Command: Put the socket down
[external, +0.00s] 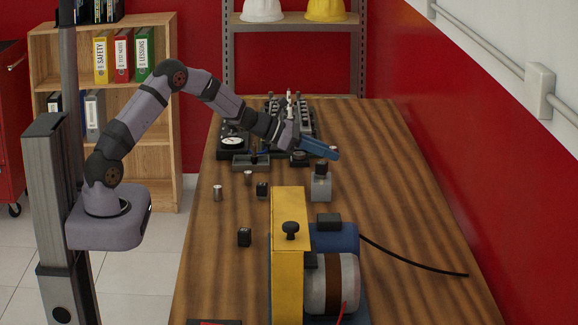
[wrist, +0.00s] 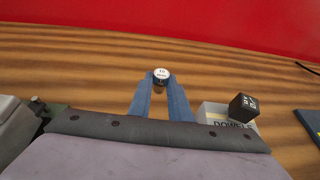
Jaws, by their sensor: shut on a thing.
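My gripper (external: 325,148) has blue fingers and is over the far middle part of the wooden table. In the wrist view its fingertips (wrist: 161,88) are shut on a small metal socket (wrist: 161,75). The socket's pale, round, marked end faces the camera; the mark is too small to read surely. In the external view the socket is mostly hidden at the fingertips. Whether it touches the table cannot be told.
A grey dowel box (external: 321,187) with a black cube stands near the gripper; it also shows in the wrist view (wrist: 212,112). A shallow grey tray (external: 238,166), a gauge (external: 232,142) and a yellow machine (external: 288,250) are on the table. The right side is mostly clear.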

